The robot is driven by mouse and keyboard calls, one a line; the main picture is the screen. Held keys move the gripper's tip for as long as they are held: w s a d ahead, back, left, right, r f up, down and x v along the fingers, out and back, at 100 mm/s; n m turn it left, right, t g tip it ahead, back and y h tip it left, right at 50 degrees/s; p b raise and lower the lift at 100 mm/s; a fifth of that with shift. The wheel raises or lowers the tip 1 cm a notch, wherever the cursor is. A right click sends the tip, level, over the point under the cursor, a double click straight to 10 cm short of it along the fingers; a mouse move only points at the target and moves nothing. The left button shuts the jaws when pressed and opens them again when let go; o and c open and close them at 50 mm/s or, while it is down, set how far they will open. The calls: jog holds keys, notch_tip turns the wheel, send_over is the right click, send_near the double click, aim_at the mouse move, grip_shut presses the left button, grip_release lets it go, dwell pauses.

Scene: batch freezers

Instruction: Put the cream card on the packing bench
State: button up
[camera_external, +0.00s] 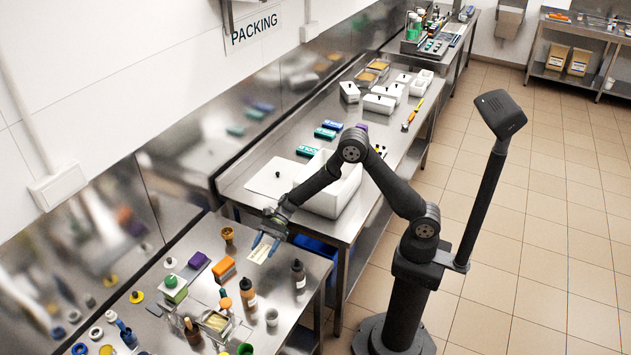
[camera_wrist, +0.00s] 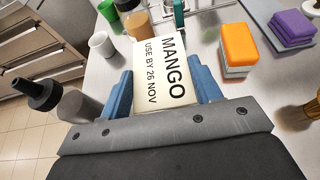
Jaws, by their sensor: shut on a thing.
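The cream card (camera_wrist: 160,72) is held between the blue fingers of my gripper (camera_wrist: 162,90); its print reads MANGO, USE BY 26 NOV. In the external view the card (camera_external: 260,254) shows at the fingertips of my gripper (camera_external: 267,242), over the back part of the near steel bench (camera_external: 313,267). I cannot tell how far the card is above the surface. The PACKING sign (camera_external: 255,29) hangs on the wall above the middle steel bench (camera_external: 232,180), which holds a large white bin (camera_external: 332,190) and a white board (camera_external: 273,180).
Near the card stand a dark bottle (camera_external: 298,274), an amber bottle (camera_external: 247,294), a grey cup (camera_external: 272,317) and an orange-topped block (camera_external: 223,268). Blue and green boxes (camera_external: 325,132) and white tubs (camera_external: 379,104) occupy the middle bench. The floor to the right is open.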

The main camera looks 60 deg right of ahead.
aim_at(267, 267)
jog(key=shift+f, duration=4.8)
jog(key=shift+f, duration=0.15)
jog(key=shift+f, duration=0.15)
jog(key=o, duration=1)
jog(key=shift+o, duration=0.7)
jog(key=v, duration=0.7)
jog(key=shift+s+d, duration=0.15)
jog(key=shift+d, duration=0.15)
